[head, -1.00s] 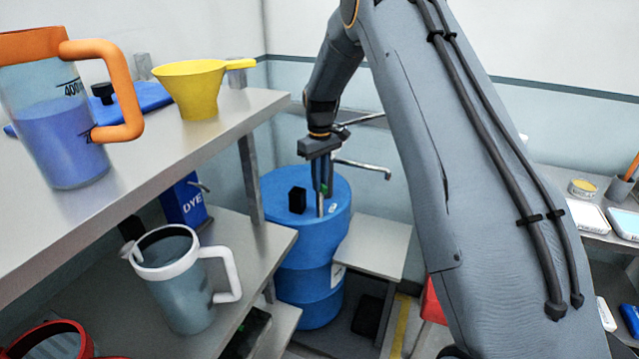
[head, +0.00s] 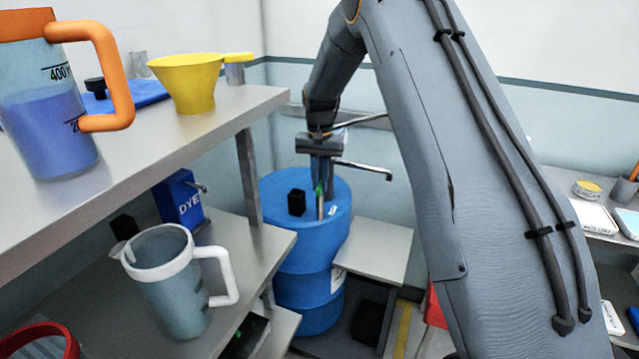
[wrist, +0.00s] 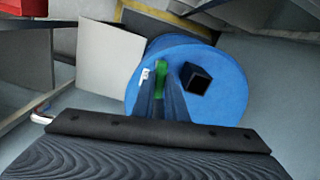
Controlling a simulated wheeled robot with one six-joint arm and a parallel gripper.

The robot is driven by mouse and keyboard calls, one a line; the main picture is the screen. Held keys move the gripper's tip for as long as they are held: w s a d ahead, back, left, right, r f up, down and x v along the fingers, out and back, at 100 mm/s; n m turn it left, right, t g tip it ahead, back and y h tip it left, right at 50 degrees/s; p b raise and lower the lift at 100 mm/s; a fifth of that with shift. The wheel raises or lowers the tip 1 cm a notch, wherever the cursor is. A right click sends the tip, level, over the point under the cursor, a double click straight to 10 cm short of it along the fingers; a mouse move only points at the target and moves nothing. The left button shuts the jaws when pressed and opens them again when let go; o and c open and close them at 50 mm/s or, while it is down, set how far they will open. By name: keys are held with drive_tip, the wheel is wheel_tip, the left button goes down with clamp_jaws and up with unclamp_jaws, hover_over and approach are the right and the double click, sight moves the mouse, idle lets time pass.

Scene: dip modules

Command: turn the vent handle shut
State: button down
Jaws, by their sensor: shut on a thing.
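The blue drum (head: 285,262) stands upright beside the lower shelf, and its lid also shows in the wrist view (wrist: 222,88). The small green vent handle (wrist: 161,74) is on the lid, between my fingertips. Only a sliver of green (head: 319,187) shows in the head view. My gripper (head: 320,192) points down over the lid and is shut on the green handle; its fingers (wrist: 160,93) hide the handle's lower part. A black square-ended block (head: 296,202) stands on the lid close beside my fingers, and a white mark (wrist: 145,74) lies on the other side.
A metal pump with a spout (head: 362,168) rises behind my gripper. A grey side table (head: 375,248) stands right of the drum. Shelves on the left hold a yellow funnel (head: 187,82), an orange-handled jug (head: 45,115), a white-handled jug (head: 170,285) and a blue DYE container (head: 183,203).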

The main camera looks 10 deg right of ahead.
sight(320, 185)
drive_tip(key=shift+m, duration=1)
drive_tip(key=c, duration=1.8)
unclamp_jaws()
drive_tip(key=shift+o, duration=0.2)
drive_tip(key=shift+r+b, duration=1.1)
drive_tip(key=shift+r, duration=2.85)
drive_tip(key=s+f+n, duration=0.3)
drive_tip(key=s, duration=1.4)
drive_tip(key=s+f+n, duration=0.3)
drive_tip(key=s+n, duration=0.1)
drive_tip(key=s, duration=1.4)
drive_tip(key=shift+s+a+f+t, duration=0.2)
drive_tip(key=shift+f+t, duration=0.05)
drive_tip(key=shift+t, duration=0.05)
